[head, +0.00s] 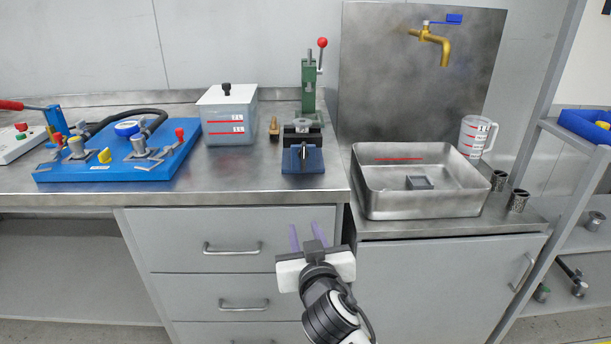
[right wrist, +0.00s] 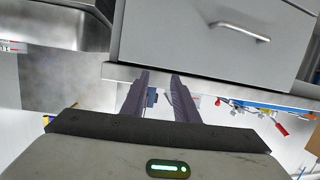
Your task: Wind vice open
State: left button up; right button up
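The small vice (head: 303,160) stands at the front edge of the steel bench, with a blue front part and dark jaws behind. A short bar shows on its front face. The jaw gap is too small to judge. My right gripper (head: 305,228) is in front of the drawers, below and apart from the vice. Its two purple-grey fingers are apart with nothing between them. In the right wrist view the open fingers (right wrist: 160,80) point towards the bench edge, and a small blue piece of the vice (right wrist: 151,98) shows between them. My left gripper is not in view.
A green press with a red knob (head: 309,85) stands behind the vice. A lidded tank (head: 228,120) and a blue pump board (head: 115,162) are to the left. A steel sink tray (head: 420,200) is to the right. Drawer handles (head: 232,249) stick out below the bench.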

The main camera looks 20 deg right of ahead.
aim_at(304, 159)
jog(key=w+d+r+m+t+h, duration=0.1)
jog(key=w+r+m+t+h, duration=0.2)
jog(key=r, duration=0.7)
jog(key=shift+n+g, duration=0.4)
jog(key=x, duration=0.4)
jog(key=b+x, duration=0.1)
jog(key=x, duration=0.3)
jog(key=shift+w+f, duration=0.25)
jog(key=shift+w, duration=0.15)
jog(key=shift+x, duration=0.8)
jog(key=shift+c, duration=0.2)
jog(key=shift+s, duration=0.1)
grip_shut()
